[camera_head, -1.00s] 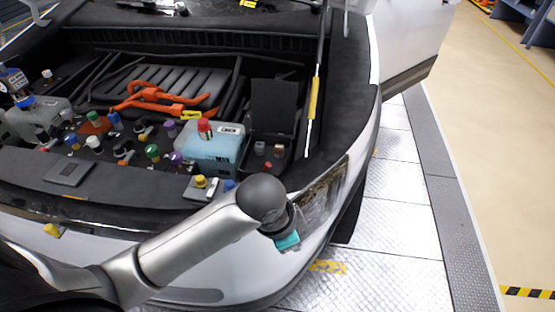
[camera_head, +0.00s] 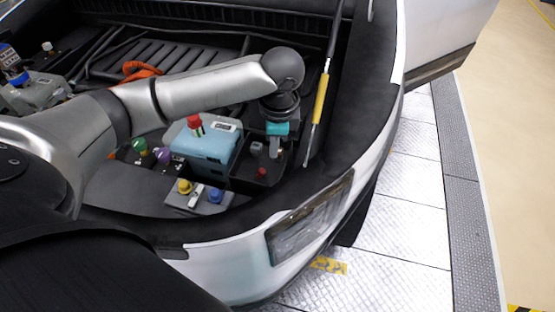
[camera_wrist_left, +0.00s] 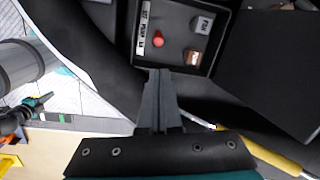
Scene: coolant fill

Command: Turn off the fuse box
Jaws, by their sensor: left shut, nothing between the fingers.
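The fuse box (camera_head: 244,179) is an open black box in the engine bay, right of the blue tank. Inside are a red knob (camera_head: 262,172) and a grey fuse block (camera_head: 256,149). My left gripper (camera_head: 274,150) is over the box's right part. Its fingers (camera_wrist_left: 160,75) are shut and empty, with tips near the box's edge below the red knob; contact cannot be told.
The light-blue tank (camera_head: 204,150) with a red cap stands left of the box. A yellow strut (camera_head: 320,100) rises close to the right of my gripper. Yellow and blue caps (camera_head: 184,187) sit in front. The front bumper and headlight (camera_head: 308,222) lie nearer.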

